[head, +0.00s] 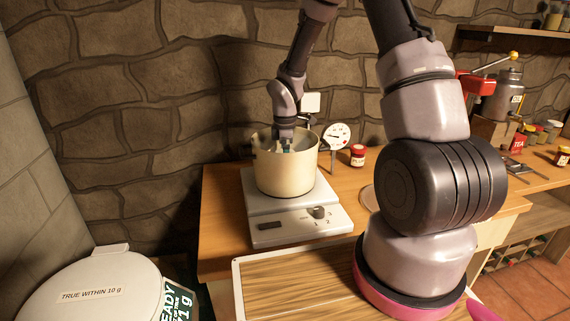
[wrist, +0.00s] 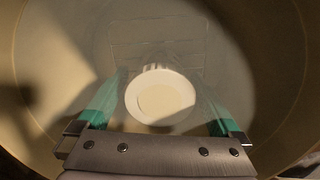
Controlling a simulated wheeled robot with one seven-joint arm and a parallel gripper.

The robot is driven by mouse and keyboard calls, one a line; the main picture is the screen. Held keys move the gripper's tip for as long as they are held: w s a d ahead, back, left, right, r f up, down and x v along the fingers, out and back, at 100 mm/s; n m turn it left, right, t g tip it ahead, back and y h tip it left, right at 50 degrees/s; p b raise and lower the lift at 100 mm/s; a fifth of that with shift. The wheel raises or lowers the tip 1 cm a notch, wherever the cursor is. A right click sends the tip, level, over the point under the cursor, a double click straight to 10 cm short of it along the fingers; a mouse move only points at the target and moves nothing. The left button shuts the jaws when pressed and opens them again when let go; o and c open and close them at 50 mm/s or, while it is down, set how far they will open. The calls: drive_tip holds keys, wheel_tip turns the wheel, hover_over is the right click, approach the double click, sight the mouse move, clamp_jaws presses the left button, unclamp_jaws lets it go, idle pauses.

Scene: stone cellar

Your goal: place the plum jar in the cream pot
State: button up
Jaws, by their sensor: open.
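The cream pot (head: 287,175) stands upright on a white scale. My gripper (head: 287,148) points down into the pot's mouth, with its tips partly hidden by the rim. In the wrist view my open gripper (wrist: 160,118) has its green-padded fingers spread inside the pot (wrist: 285,60). A round white-topped item (wrist: 160,96) with faint clear outlines around it lies between and beyond the fingers, inside the pot. I cannot read any label on it, so I cannot tell whether it is the plum jar. No gap to either finger is clear.
The scale (head: 297,230) sits on a wooden counter (head: 225,195). A small red-lidded jar (head: 357,155) and a round dial (head: 337,136) stand to its right. A white round lid (head: 95,290) is at front left. A stone wall rises behind.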

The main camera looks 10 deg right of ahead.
wheel_tip(320, 180, up, 12)
drive_tip(key=shift+f, duration=0.25)
drive_tip(key=s+d+r+m+t, duration=0.1)
drive_tip(key=s+d+r+m, duration=0.1)
drive_tip(key=s+r+m, duration=0.35)
drive_tip(key=s+d+r+m+t, duration=0.2)
drive_tip(key=s+r+m, duration=0.1)
drive_tip(key=r, duration=0.6)
drive_tip(key=s+d+r+m+t+y, duration=0.1)
drive_tip(key=s+r+m+t, duration=0.1)
drive_tip(key=s+r+m, duration=0.2)
drive_tip(key=s+r+m+t+y, duration=0.1)
drive_tip(key=s+r+m, duration=0.3)
drive_tip(key=s+m, duration=0.4)
drive_tip(key=s+t, duration=0.1)
drive_tip(key=s, duration=0.1)
drive_tip(key=shift+s+d+r, duration=0.35)
drive_tip(key=shift+d+r, duration=0.05)
